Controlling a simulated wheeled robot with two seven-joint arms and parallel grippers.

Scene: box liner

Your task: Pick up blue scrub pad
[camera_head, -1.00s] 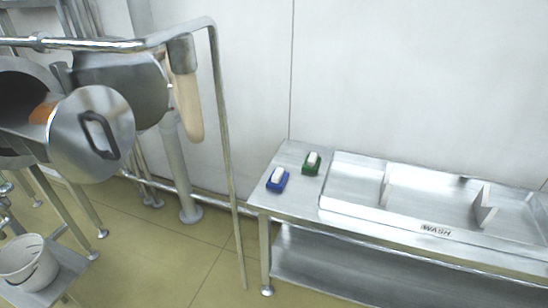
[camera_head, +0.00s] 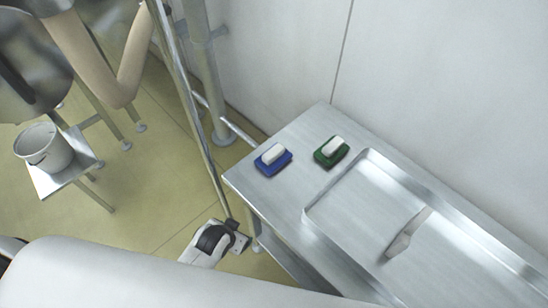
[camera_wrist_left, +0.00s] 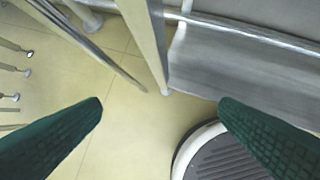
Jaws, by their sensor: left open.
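The blue scrub pad (camera_head: 273,160), a blue base with a white block on top, lies on the left end of the steel table (camera_head: 290,196). My left gripper (camera_wrist_left: 161,102) is open and empty in the left wrist view. Its two dark green fingers are spread wide over floor and a table leg. In the head view, what seems to be my left wrist (camera_head: 213,242) is low, just left of the table's front corner and apart from the pad. The pad does not show in the left wrist view. My right gripper is not in view.
A green scrub pad (camera_head: 332,151) with a white block lies right of the blue one. A shallow steel tray (camera_head: 345,215) with a divider fills the table further right. A metal pole (camera_head: 185,90) stands left of the table. A white bucket (camera_head: 44,146) sits on a low stand.

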